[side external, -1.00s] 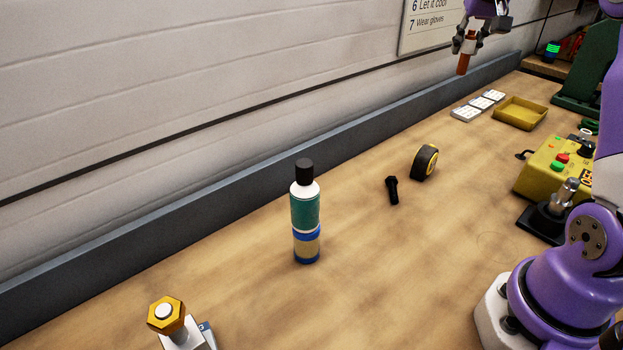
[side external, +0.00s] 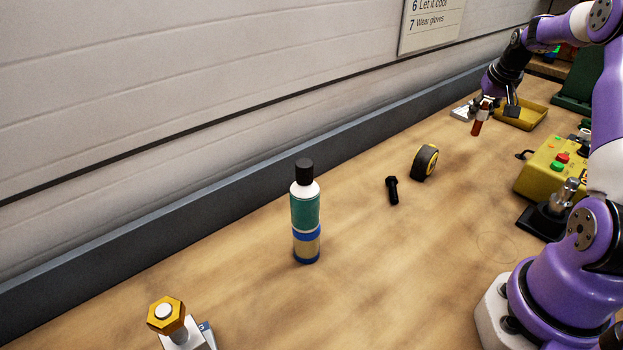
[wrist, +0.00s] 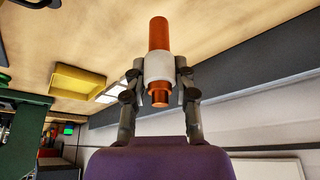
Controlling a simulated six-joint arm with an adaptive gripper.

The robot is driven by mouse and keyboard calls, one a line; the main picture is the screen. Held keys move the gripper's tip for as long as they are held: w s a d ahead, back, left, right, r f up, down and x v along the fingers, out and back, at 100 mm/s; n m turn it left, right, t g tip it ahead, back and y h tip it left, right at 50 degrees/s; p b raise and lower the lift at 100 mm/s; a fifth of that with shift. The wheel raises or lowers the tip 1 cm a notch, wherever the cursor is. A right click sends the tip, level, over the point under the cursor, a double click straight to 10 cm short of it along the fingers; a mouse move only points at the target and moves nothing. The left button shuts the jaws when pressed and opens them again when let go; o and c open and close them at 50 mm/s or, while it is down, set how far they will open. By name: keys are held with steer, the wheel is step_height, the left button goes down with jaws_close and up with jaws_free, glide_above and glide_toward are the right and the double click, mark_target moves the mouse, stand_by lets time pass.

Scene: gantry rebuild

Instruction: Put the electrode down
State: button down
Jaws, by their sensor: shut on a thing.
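The electrode (side external: 478,127) is a copper-coloured rod with a white collar. My gripper (side external: 482,108) is shut on it and holds it in front of the yellow tray, tilted slightly. In the wrist view the electrode (wrist: 158,35) shows between the two fingers of my gripper (wrist: 159,68), which close on the white collar (wrist: 159,66). Its copper tip points away from my palm. I cannot tell for sure whether its lower end touches the bench.
A yellow tray (side external: 535,119) and white pads (side external: 461,113) lie behind my gripper. A tape measure (side external: 425,162), black bolt (side external: 392,190) and bottle (side external: 305,215) stand nearer on the bench. A yellow control box (side external: 545,168) is at right. Bare bench lies between.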

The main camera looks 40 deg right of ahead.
steer(key=shift+s+d+f, duration=0.1)
steer(key=shift+d+f, duration=0.15)
steer(key=shift+f, duration=0.6)
steer(key=shift+s+d+f, duration=0.1)
steer(key=shift+d+f, duration=0.2)
steer(key=shift+f, duration=0.5)
steer(key=shift+s+d+f, duration=0.1)
steer(key=shift+d+f, duration=0.15)
steer(key=shift+f, duration=0.6)
steer(key=shift+f, duration=0.15)
steer(key=c, duration=0.7)
jaws_free()
steer(key=shift+o, duration=0.2)
